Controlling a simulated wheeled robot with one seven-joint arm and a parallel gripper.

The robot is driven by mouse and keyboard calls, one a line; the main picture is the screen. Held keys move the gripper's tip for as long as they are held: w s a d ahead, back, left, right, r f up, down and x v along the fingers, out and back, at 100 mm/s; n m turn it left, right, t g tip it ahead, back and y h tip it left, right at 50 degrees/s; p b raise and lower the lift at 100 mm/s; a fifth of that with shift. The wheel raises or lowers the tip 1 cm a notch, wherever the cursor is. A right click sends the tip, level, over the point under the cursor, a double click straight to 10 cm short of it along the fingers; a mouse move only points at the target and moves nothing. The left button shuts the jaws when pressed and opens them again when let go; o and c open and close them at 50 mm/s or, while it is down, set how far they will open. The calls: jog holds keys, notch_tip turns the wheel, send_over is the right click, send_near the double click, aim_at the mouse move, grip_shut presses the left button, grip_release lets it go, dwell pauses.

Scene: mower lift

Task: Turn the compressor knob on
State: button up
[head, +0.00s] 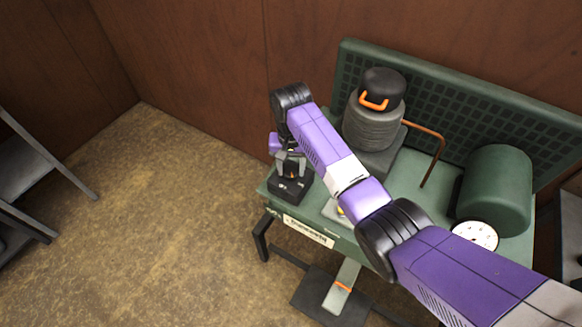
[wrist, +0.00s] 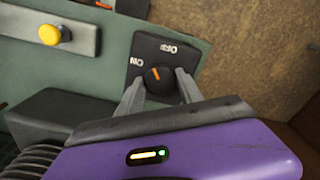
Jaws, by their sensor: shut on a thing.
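The compressor knob is a round black knob (wrist: 159,79) with an orange pointer line, on a black box (wrist: 147,48) marked ON and OFF in white. In the wrist view the two grey fingers of my gripper (wrist: 160,88) sit on either side of the knob and are shut on it. The orange line tilts toward the upper left, between the two labels. In the head view my gripper (head: 291,163) reaches down to the black box (head: 290,188) at the left front corner of the green bench; the fingers partly cover the knob there.
The green bench (head: 410,180) carries a grey ribbed cylinder (head: 372,128) with a black cap and orange handle, a copper pipe (head: 433,160), a green tank (head: 497,187) and a white gauge (head: 475,235). A yellow button (wrist: 49,35) is near the box. Open floor (head: 170,220) lies left.

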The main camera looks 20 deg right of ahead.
aim_at(291, 171)
jog(key=n, duration=0.5)
jog(key=shift+n, duration=2.4)
jog(key=o, duration=1.4)
jog(key=shift+r, duration=0.1)
notch_tip(291, 171, up, 8)
jog(key=shift+f+b, duration=0.15)
jog(key=shift+b, duration=0.55)
